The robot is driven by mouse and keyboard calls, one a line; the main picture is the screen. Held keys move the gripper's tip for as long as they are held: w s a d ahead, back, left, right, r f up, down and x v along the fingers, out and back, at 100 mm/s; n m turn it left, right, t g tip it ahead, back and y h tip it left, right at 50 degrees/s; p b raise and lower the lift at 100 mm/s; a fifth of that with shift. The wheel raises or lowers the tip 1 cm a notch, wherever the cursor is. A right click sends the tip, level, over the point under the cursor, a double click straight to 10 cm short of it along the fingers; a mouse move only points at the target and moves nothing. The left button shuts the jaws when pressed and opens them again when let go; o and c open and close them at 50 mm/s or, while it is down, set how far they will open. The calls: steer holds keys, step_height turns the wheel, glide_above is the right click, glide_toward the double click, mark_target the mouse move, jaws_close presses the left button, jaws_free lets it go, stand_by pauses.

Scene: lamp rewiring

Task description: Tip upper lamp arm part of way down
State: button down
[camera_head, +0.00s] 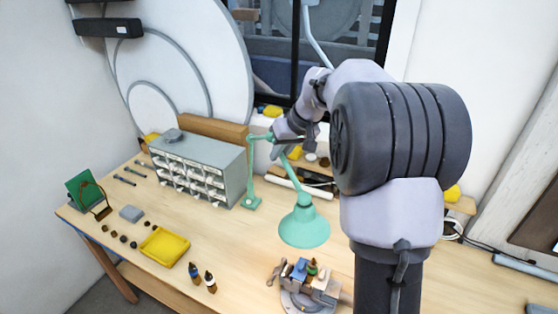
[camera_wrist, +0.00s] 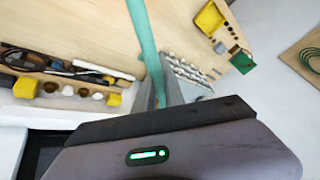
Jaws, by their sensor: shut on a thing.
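The mint-green desk lamp stands on the bench, its base (camera_head: 251,203) beside the drawer cabinet. Its lower arm (camera_head: 251,175) rises nearly upright to a joint at the top. The upper lamp arm (camera_head: 291,176) slopes down to the right to the lamp shade (camera_head: 304,228), which hangs low over the bench. My gripper (camera_head: 275,147) is shut on the upper lamp arm near its top joint.
A grey drawer cabinet (camera_head: 200,165) stands left of the lamp. A vise (camera_head: 308,285) sits in front of the shade. A yellow tray (camera_head: 164,247) and two small bottles (camera_head: 203,278) lie front left. A tool rack (camera_wrist: 65,70) runs along the back.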

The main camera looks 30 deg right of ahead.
step_height(320, 180, down, 6)
steer(key=s+t+b, duration=0.1)
steer(key=t+b, duration=0.1)
steer(key=b, duration=0.9)
steer(key=shift+s, duration=0.4)
steer(key=shift+a+r, duration=0.1)
steer(key=shift+r, duration=0.1)
steer(key=c, duration=1.4)
jaws_free()
steer(key=shift+w, duration=0.1)
steer(key=p+v, duration=0.2)
steer(key=v, duration=1.5)
steer(key=shift+s, duration=0.25)
